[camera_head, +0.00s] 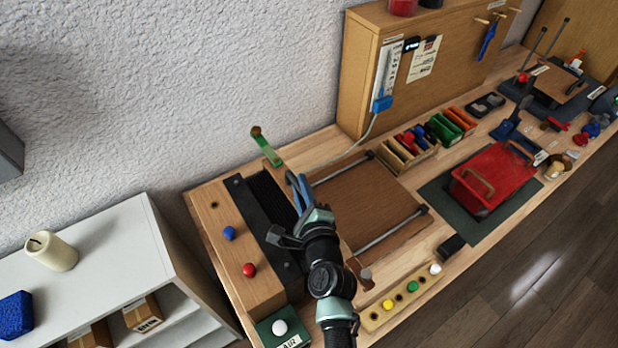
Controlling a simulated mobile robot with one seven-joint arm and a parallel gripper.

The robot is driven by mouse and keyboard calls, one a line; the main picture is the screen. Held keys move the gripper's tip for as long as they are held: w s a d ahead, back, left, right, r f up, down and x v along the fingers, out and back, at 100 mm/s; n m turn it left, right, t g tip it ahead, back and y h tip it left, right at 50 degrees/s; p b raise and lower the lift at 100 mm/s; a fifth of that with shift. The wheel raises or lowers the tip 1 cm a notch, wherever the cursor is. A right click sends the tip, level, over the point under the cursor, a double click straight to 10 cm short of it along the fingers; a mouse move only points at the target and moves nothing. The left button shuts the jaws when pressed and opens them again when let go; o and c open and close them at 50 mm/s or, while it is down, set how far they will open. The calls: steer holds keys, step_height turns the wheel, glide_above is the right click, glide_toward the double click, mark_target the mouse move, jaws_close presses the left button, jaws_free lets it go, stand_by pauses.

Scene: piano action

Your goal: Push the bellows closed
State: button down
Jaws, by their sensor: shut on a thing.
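The bellows (268,196) are black and pleated, on the left part of the workbench. They lie between a black plate beside a light wooden block (215,220) and a brown wooden board (365,208) flanked by two metal rails. The pleats show as a narrow dark band, partly covered by my arm. My gripper (300,188) is at the board side of the bellows, its fingers close together. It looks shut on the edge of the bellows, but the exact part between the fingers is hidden.
A green lever (266,147) stands behind the bellows. Blue (229,233) and red (249,270) knobs sit on the wooden block. A strip of coloured buttons (400,300) lies in front. A red case (490,180) stands to the right. A white shelf (110,260) is at left.

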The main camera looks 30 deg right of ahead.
steer(key=shift+a+f, duration=0.25)
steer(key=shift+a, duration=0.15)
steer(key=c, duration=0.8)
jaws_free()
steer(key=shift+r, duration=0.1)
steer(key=shift+c, duration=0.2)
steer(key=shift+d, duration=0.1)
steer(key=b+v, duration=0.1)
steer(key=v, duration=1.1)
steer(key=shift+s+r, duration=0.25)
steer(key=shift+s, duration=0.2)
